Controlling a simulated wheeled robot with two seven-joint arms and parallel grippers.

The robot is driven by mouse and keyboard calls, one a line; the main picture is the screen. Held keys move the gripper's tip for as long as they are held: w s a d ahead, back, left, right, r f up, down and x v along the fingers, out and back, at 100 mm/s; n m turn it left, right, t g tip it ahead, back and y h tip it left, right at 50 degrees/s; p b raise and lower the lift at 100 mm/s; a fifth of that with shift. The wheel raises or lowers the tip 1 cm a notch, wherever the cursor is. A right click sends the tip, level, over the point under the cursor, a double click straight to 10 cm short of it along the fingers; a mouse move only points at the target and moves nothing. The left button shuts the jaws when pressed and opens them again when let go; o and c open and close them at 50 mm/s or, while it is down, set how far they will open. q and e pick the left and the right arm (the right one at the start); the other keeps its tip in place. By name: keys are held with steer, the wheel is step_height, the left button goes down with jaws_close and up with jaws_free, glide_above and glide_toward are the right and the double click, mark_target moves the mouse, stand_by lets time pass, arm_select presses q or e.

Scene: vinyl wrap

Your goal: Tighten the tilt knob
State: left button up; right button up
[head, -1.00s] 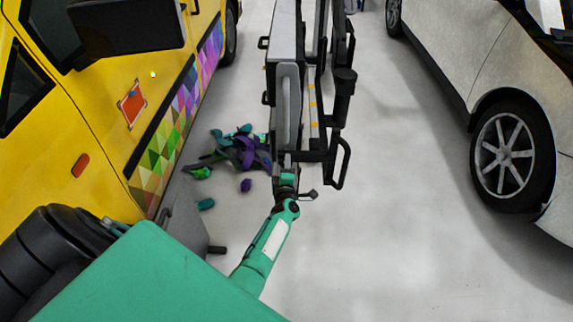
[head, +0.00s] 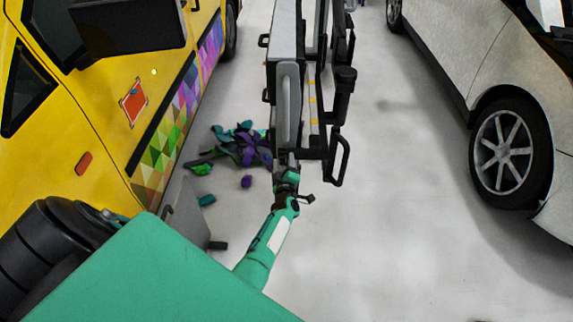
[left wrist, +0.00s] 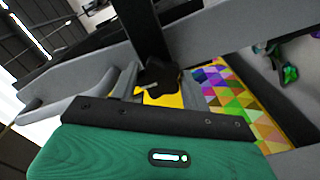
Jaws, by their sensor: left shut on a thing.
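A black lobed tilt knob (left wrist: 162,78) shows in the left wrist view, just beyond the dark front edge of my left gripper. My left gripper (head: 287,172) reaches up to the near lower end of a tall grey-and-black stand (head: 287,100) in the head view. It is shut on the knob; the wrist and stand hide the knob in the head view, and the fingertips are hard to make out. The stand's dark post and grey beams surround the knob in the left wrist view. My right gripper is not in view.
A yellow vehicle (head: 75,130) with a colourful triangle wrap stands at left. A silver car (head: 470,60) stands at right. Green and purple scraps (head: 245,148) lie on the floor between the yellow vehicle and the stand. The floor (head: 405,200) right of the stand is clear.

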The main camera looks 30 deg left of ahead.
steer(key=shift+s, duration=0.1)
arm_select(q)
steer(key=o, duration=1)
steer(key=shift+d, duration=0.1)
steer(key=p+v, duration=0.5)
steer(key=v, duration=0.8)
steer(key=shift+s+d, duration=0.2)
steer(key=shift+s, duration=0.15)
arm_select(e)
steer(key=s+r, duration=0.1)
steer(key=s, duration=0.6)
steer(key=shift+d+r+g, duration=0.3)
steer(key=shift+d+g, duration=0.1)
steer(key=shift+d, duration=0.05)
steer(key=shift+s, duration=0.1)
